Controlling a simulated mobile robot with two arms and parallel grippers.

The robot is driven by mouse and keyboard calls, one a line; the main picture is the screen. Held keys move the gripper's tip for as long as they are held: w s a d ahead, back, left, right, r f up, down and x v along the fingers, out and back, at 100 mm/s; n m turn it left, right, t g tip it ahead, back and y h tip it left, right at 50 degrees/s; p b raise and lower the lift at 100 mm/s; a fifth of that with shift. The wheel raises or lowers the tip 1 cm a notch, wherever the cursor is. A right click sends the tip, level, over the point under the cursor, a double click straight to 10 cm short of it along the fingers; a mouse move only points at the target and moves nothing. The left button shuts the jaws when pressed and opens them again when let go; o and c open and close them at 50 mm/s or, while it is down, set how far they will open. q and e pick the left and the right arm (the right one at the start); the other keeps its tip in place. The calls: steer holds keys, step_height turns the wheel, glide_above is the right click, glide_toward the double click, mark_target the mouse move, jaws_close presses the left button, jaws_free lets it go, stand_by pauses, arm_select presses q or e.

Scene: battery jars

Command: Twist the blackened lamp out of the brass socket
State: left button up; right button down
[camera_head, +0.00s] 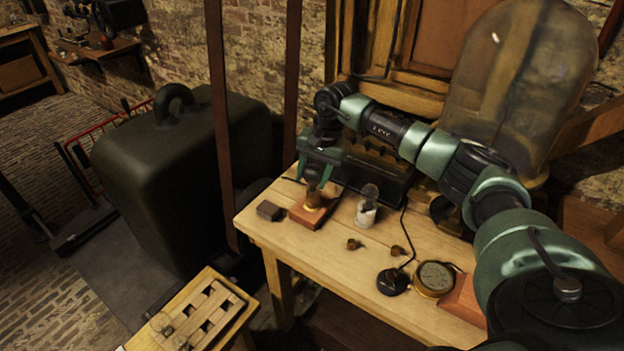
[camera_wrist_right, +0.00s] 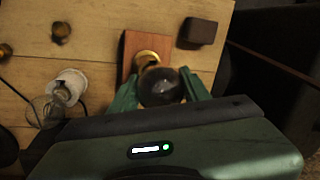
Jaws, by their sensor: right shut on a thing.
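The brass socket (camera_head: 314,201) stands on a reddish wooden block (camera_head: 305,215) near the table's far left corner. The socket also shows in the right wrist view (camera_wrist_right: 148,58). My right gripper (camera_head: 317,178) reaches down over the socket from above. In the right wrist view, the dark, rounded glass of the blackened lamp (camera_wrist_right: 162,86) sits between the green fingers of my right gripper (camera_wrist_right: 160,92), which is shut on it. The lamp is right at the socket's mouth; I cannot tell whether its base is still inside. My left gripper is not in view.
A white cup (camera_head: 367,213) with a clear lamp stands right of the block. A small dark block (camera_head: 269,211) lies left of it. Several small brass pieces, a black disc with a cable (camera_head: 392,281) and a round gauge (camera_head: 434,277) lie on the wooden table (camera_head: 320,253).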

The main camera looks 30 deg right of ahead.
stand_by(0.3)
steer(key=n+b, duration=0.2)
steer(key=n, duration=0.1)
steer(key=shift+f+g, duration=0.1)
steer(key=shift+g, duration=0.2)
steer(key=shift+n+y+b, duration=0.3)
steer(key=shift+n+b, duration=0.4)
steer(key=shift+n, duration=0.5)
steer(key=shift+n+g, duration=0.3)
steer(key=shift+n, duration=0.3)
steer(key=c, duration=0.6)
jaws_free()
